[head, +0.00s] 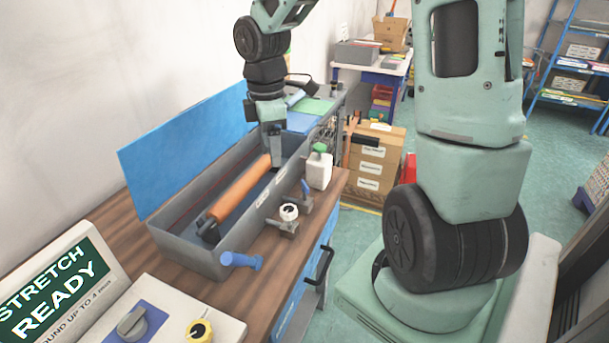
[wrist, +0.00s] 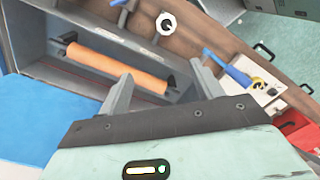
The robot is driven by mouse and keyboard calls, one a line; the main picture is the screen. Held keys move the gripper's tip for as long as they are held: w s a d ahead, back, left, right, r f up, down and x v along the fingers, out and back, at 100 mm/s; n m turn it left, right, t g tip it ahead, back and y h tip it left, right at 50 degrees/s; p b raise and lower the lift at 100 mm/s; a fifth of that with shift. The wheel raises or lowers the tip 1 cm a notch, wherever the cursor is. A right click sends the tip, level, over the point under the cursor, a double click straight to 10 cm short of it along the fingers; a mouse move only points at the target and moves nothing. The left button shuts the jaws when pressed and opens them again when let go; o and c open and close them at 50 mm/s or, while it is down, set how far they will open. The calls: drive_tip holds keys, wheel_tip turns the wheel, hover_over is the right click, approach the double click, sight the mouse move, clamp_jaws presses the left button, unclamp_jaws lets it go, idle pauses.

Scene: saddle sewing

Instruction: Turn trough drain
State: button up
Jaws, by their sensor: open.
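The trough (head: 190,252) is a long grey open box on the wooden bench, with an orange roller (head: 240,190) lying inside; the roller also shows in the wrist view (wrist: 118,66). On the trough's right side is a grey fitting with a white round knob (head: 289,211) with a dark mark, also in the wrist view (wrist: 166,22). A blue handle (head: 241,261) juts from the near end; a blue lever (head: 306,189) stands farther along. I cannot tell which is the drain. My gripper (head: 272,154) is over the trough near the roller's far end, its fingers (wrist: 163,88) apart and empty.
A blue lid panel (head: 180,150) stands open along the wall side. A white bottle with a green cap (head: 319,168) stands right of the trough. A control box with a dial (head: 132,322) and a "STRETCH READY" sign (head: 55,285) are at the near left. Cardboard boxes (head: 375,160) stand beyond.

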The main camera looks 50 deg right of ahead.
drive_tip(key=r, duration=0.1)
hover_over(305, 183)
drive_tip(key=shift+n, duration=0.4)
wheel_tip(305, 183, down, 17)
drive_tip(key=shift+a+f, duration=0.1)
drive_tip(key=c, duration=1)
